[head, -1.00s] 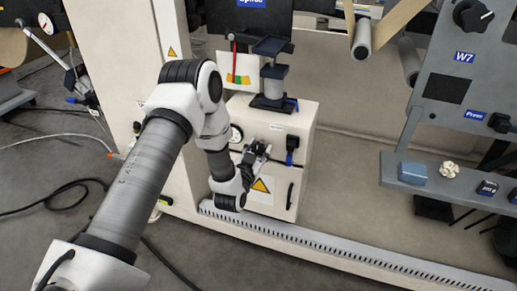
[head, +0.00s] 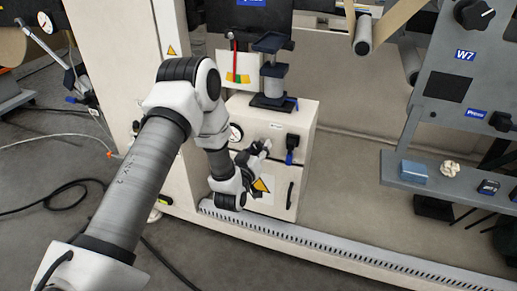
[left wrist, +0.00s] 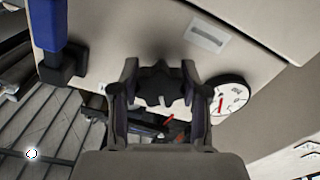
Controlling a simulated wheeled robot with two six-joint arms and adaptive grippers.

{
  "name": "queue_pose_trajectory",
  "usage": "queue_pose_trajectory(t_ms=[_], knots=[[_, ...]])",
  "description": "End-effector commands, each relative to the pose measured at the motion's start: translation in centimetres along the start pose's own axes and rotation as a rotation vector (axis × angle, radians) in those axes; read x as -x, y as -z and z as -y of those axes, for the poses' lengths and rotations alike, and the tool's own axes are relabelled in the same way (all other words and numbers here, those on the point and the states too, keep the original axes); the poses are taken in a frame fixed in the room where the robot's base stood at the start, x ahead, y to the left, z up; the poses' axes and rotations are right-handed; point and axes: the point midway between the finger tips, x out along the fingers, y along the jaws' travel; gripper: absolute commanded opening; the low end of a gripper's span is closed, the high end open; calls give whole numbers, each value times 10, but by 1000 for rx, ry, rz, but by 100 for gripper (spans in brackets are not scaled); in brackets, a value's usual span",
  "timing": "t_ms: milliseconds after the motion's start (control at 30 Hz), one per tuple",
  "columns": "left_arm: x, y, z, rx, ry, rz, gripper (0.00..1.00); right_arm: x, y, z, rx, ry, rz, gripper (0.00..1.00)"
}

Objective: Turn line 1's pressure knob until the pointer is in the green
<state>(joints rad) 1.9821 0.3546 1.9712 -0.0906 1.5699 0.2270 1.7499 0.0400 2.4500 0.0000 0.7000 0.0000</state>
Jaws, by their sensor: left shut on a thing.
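My left gripper (head: 257,150) is at the front of a cream cabinet (head: 308,140). In the left wrist view its two fingers (left wrist: 160,92) are closed on opposite sides of a black lobed knob (left wrist: 160,80). Above the cabinet, a red pointer (head: 234,52) hangs over a white card (head: 224,62) with a coloured band including green. Its exact zone is hard to tell.
A black and blue valve handle (head: 292,143) is right of the gripper on the cabinet front. A slotted rail (head: 330,249) runs along the floor below. A grey shelf (head: 395,172) with small items is at the right.

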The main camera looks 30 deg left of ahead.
Motion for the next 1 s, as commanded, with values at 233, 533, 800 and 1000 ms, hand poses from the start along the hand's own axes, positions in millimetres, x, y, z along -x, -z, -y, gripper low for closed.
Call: queue_pose_trajectory(t_ms=[233, 533, 800, 1000], knots=[[0, -1, 0, 218, -1, -2, 10, -7, 0, 0, 0, 0, 0, 85], [0, 0, 0, 410, -1, -3, 10, -12, 0, 0, 0, 0, 0, 85], [0, 1, -1, 483, -1, -2, 10, -14, 0, 0, 0, 0, 0, 85], [0, 1, -1, 493, -1, -2, 10, -14, 0, 0, 0, 0, 0, 85]])
